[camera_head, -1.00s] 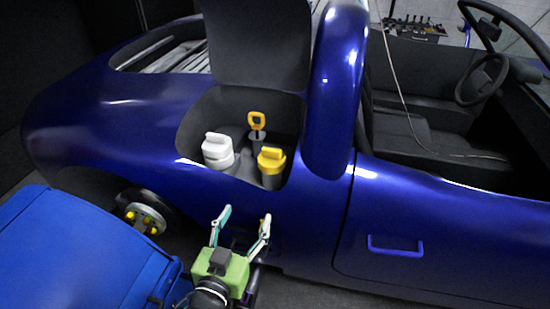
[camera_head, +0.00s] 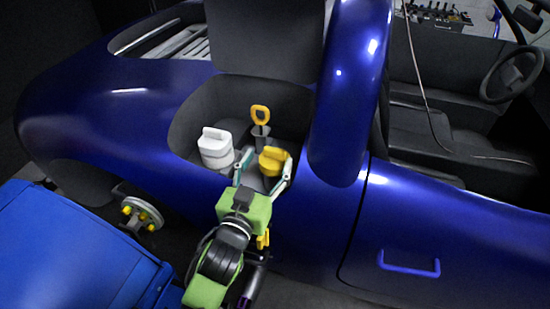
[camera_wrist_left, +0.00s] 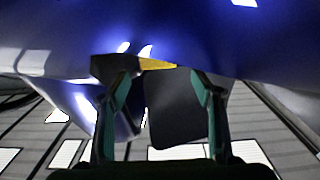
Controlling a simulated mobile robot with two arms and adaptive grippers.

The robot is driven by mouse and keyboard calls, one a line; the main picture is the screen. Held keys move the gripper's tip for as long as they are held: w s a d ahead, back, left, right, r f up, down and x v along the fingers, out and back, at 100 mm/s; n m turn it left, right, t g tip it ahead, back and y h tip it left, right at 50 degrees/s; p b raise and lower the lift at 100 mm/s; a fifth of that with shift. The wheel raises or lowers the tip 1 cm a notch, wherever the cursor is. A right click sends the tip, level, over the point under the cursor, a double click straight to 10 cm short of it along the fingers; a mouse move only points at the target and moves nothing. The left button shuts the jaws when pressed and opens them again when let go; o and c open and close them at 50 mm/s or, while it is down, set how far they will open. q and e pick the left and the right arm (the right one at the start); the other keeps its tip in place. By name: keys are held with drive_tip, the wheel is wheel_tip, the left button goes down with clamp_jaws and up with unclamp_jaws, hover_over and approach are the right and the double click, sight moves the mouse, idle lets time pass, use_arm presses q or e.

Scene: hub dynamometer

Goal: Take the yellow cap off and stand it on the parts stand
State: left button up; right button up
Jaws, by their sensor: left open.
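The yellow cap (camera_head: 272,160) sits on a grey neck in the open bay of the blue car's side. A yellow sliver, probably this cap, shows in the left wrist view (camera_wrist_left: 157,64); the rest is out of sight there. My left gripper (camera_head: 264,166) is open in front of the bay, its fingers spread on either side of the cap's lower part. I cannot tell whether they touch it. In the left wrist view the fingers (camera_wrist_left: 160,85) are apart with nothing held between them. I cannot make out the parts stand for certain. My right gripper is not in view.
A white cap (camera_head: 215,148) stands left of the yellow one, and a yellow loop handle (camera_head: 260,115) rises behind. The bay rim and the raised dark panel (camera_head: 262,40) bound the space. A blue flat-topped body (camera_head: 70,255) fills the lower left, near a wheel hub (camera_head: 142,215).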

sight(274, 153)
use_arm(q)
drive_tip(key=shift+f+b+x, duration=0.15)
drive_tip(key=shift+b+x, duration=0.1)
drive_tip(key=shift+x, duration=1.15)
drive_tip(key=shift+f+b+x, duration=0.15)
drive_tip(key=shift+b+x, duration=0.1)
drive_tip(key=shift+x, duration=1.15)
drive_tip(key=shift+d, duration=0.15)
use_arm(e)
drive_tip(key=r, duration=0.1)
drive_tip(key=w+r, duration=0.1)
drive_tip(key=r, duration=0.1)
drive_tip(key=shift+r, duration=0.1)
use_arm(q)
drive_tip(key=shift+s, duration=0.1)
drive_tip(key=shift+c, duration=0.4)
drive_tip(key=c, duration=1.2)
